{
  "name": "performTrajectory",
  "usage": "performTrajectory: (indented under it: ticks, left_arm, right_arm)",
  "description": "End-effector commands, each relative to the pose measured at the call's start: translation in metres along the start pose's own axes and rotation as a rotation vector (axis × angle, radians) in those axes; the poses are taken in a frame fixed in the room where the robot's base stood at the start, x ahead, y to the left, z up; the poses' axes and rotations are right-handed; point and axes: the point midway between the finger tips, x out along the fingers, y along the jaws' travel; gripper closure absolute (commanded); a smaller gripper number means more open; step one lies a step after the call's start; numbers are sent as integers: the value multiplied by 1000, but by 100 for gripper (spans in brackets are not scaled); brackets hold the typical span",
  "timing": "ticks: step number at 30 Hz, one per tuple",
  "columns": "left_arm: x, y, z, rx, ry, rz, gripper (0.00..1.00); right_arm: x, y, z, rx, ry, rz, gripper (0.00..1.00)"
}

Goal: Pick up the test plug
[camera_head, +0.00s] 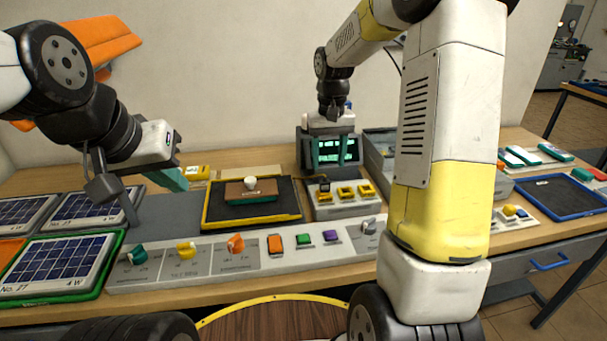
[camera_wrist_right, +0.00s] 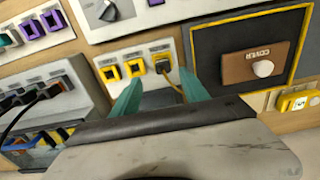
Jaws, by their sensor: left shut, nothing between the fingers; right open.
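The test plug looks to be the small black plug seated in one of several yellow-rimmed sockets on a light grey socket block (camera_head: 345,208). In the head view the plug (camera_head: 323,185) is in the leftmost socket. In the right wrist view the plug (camera_wrist_right: 162,67) has an orange cord that runs down between the fingers. My right gripper (camera_head: 334,163) is open just behind and above the block. Its teal fingers (camera_wrist_right: 160,92) point toward the plug, one on each side in the picture, with nothing held. My left gripper (camera_head: 176,180) is shut and empty, at the left above the table.
A black yellow-edged tray (camera_head: 281,213) with a brown knobbed cover (camera_head: 250,189) lies left of the block. A control panel (camera_head: 211,259) with knobs and buttons runs along the front. Solar panels (camera_head: 58,262) lie at left. A grey box (camera_wrist_right: 45,65) with plugs and cables stands beside the block.

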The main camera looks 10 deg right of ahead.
Motion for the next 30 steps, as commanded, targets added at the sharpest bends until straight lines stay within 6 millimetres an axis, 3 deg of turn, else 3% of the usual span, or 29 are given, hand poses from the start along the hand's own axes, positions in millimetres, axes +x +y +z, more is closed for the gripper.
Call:
performTrajectory:
  ticks: [19,28,30]
  left_arm:
    - [0,0,0,0,0,0,100]
    - [0,0,0,0,0,0,100]
    - [0,0,0,0,0,0,100]
  right_arm:
    - [78,-3,0,1,-12,2,47]
    - [84,-3,0,1,-10,2,47]
    - [84,-3,0,1,-10,2,57]
